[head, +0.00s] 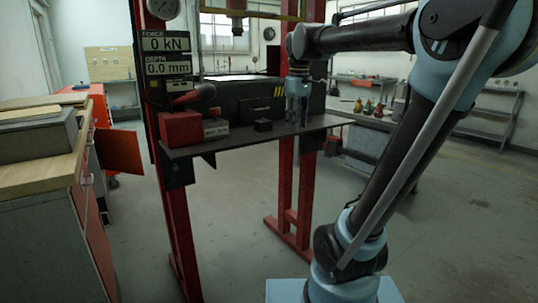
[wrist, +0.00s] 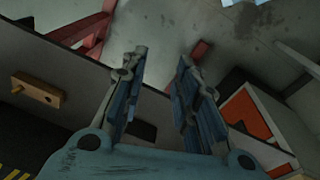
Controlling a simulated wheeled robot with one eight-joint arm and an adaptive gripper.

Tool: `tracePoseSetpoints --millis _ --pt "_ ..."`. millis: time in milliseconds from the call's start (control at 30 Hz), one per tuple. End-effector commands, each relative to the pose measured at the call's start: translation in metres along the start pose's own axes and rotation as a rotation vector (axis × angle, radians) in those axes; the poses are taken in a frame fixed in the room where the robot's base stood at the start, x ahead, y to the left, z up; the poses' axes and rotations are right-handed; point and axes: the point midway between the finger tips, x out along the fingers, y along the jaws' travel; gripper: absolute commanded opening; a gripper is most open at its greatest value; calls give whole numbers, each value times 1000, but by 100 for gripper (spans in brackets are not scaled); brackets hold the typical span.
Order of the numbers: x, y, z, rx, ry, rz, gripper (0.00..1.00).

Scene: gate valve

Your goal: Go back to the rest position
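My gripper (head: 298,120) points down at the right part of the dark press table (head: 230,140) in the head view. In the wrist view my gripper (wrist: 162,58) shows two blue fingers spread apart, with nothing between them. The gripper is open and empty. My arm comes from the lower right and bends over at the upper right of the head view. I cannot tell from the head view whether the fingertips touch the table. No gate valve can be clearly made out.
A red box (head: 181,131) and a small black block (head: 263,125) sit on the table. Red press posts (head: 285,190) flank it. A wooden-topped cabinet (head: 40,160) stands at left. A wooden piece (wrist: 37,90) shows in the wrist view.

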Motion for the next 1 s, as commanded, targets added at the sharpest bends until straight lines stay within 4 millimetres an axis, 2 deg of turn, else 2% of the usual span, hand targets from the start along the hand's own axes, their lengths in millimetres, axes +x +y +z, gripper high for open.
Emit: tracePoseSetpoints --millis 33,200,367,600,800,900,1000 --pt "14 -5 18 50 4 4 28" --pt "59 -21 69 218 19 15 28" --pt "105 -40 114 379 33 25 28" --pt "181 -73 176 614 56 38 28" --pt "233 -95 211 765 73 46 28" --pt "248 -102 219 806 78 48 28" --pt "254 -105 223 827 80 49 28"
